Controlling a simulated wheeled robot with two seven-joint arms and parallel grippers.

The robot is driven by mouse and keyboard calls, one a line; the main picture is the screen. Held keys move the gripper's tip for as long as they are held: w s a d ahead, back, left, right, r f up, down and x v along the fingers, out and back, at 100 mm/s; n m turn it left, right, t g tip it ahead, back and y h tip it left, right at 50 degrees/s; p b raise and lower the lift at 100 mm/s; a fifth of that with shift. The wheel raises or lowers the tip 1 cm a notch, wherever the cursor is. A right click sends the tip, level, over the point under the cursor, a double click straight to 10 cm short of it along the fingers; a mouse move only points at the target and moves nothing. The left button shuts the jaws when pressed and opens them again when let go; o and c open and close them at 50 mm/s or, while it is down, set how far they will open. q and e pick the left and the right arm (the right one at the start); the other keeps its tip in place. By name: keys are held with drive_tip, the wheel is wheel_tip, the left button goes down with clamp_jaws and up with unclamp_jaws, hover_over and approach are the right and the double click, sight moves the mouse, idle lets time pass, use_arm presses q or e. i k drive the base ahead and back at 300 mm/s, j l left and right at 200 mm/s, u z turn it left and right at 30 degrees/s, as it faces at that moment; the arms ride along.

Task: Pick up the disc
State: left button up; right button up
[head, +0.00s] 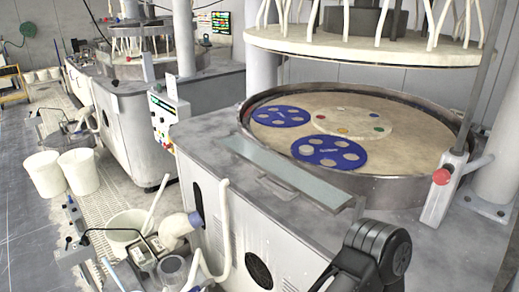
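Two blue discs with round holes lie flat on the beige platen (400,125) of the near polishing machine. The nearer blue disc (327,149) is at the platen's front, and one hole at its left looks greyish. The farther blue disc (281,112) is at the left side of the platen. I cannot tell which one the task means, or whether smaller discs sit in the holes. A black arm part of mine (375,255) shows at the bottom right, in front of the machine. Neither gripper is in view.
A raised metal rim (400,190) surrounds the platen. An upper plate (360,52) hangs above it. A red-knobbed post (440,185) stands at the right. A long glassy strip (285,172) lies on the machine's front top. White buckets (78,170) stand on the floor at the left.

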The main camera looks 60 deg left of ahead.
sight(304, 150)
drive_tip(key=u, duration=1.7)
